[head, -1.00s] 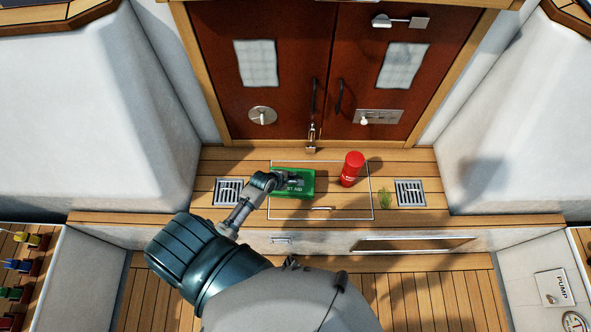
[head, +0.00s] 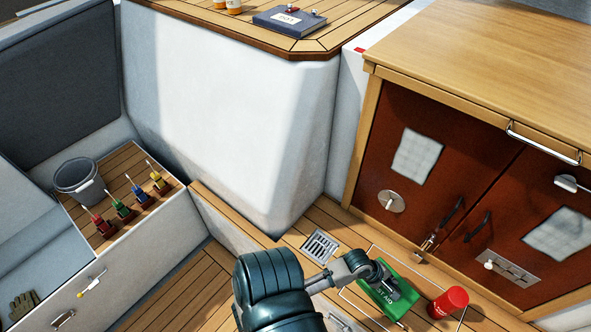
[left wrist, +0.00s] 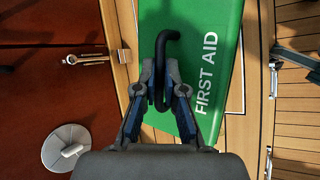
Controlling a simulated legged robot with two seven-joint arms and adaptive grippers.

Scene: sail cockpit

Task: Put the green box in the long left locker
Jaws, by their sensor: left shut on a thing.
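The green box (head: 395,304), marked FIRST AID, is at the lower right of the head view, over the outlined hatch in the wooden step. My left gripper (head: 383,281) reaches it from the left. In the left wrist view the fingers (left wrist: 161,88) are shut on a black curved handle in front of the green box (left wrist: 213,38). Whether the box touches the step cannot be told. The long left locker (head: 150,257) is the pale bench on the left, with a handle and a latch on its front. My right gripper is out of view.
A red canister (head: 447,302) stands just right of the box. Several screwdrivers and a grey bucket (head: 79,180) are on the left bench's wooden shelf. A tall white moulding (head: 235,130) rises between bench and brown doors (head: 440,180). Wooden floor (head: 185,288) beside the bench is clear.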

